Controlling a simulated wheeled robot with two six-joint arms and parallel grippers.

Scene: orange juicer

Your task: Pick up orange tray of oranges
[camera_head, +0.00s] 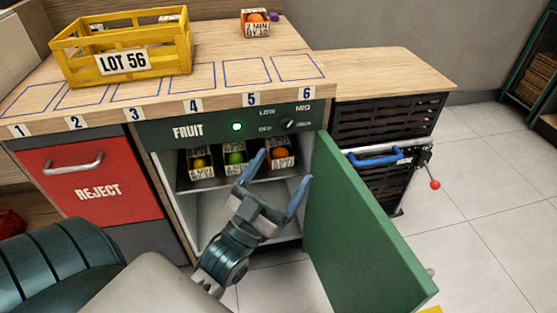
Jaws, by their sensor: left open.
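A small tray with orange fruit (281,161) sits on the shelf inside the open fruit compartment, at the right end of a row of three. A tray with green fruit (235,168) is in the middle and one with yellow fruit (200,171) is at the left. My left gripper (284,168) is open and empty, its blue fingers spread in front of and below the orange-fruit tray. The left finger overlaps the gap between the green and orange trays in the picture. I cannot tell whether it touches either. My right gripper is not in view.
The green door (365,230) stands open right of my gripper. Another tray with orange fruit (256,29) stands on the counter at the back. A yellow LOT 56 crate (85,68) is on the counter's left. The red REJECT drawer (95,185) is shut.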

